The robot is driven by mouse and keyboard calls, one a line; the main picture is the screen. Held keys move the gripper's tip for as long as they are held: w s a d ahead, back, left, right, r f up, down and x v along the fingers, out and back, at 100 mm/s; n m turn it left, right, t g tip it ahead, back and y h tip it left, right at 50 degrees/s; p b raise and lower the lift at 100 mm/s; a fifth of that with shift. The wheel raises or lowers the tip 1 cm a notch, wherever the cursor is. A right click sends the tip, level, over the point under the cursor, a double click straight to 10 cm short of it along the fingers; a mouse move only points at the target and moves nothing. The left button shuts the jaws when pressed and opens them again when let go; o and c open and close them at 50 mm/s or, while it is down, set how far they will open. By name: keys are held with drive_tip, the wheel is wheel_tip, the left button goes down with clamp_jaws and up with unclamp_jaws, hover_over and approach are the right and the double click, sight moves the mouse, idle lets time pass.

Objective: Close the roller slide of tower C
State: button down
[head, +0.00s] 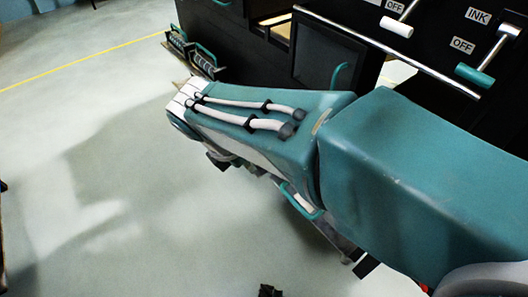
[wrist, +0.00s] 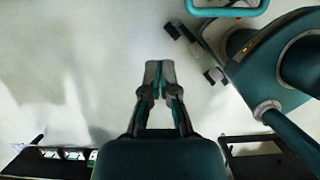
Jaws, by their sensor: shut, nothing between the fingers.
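My gripper (wrist: 160,76) shows in the wrist view with its two fingers together, empty, over bare pale floor. In the head view my teal arm hides it. Black printing machinery (head: 270,60) stands at the top of the head view. Two low black units with teal handles, a left one (head: 177,40) and a right one (head: 204,62), stick out at its left side. A dark panel (head: 325,55) with a teal handle (head: 340,76) sits right of them. No tower letter is readable, so I cannot tell which part is tower C's roller slide.
A chrome rail (head: 385,52) crosses the machine front. A white-handled lever (head: 397,27) and a teal-handled lever (head: 475,76) stand by OFF labels. Pale floor (head: 90,190) with a yellow line (head: 82,62) is clear at left. A black edge (wrist: 60,153) lies low in the wrist view.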

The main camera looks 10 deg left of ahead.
drive_tip(key=w+d+f, duration=0.4)
drive_tip(key=w+f, duration=0.1)
drive_tip(key=f, duration=0.3)
drive_tip(key=shift+w+d, duration=0.25)
drive_tip(key=shift+d, duration=0.1)
drive_tip(key=w+d, duration=2.3)
drive_tip(key=w, duration=0.5)
drive_tip(key=shift+d, duration=0.4)
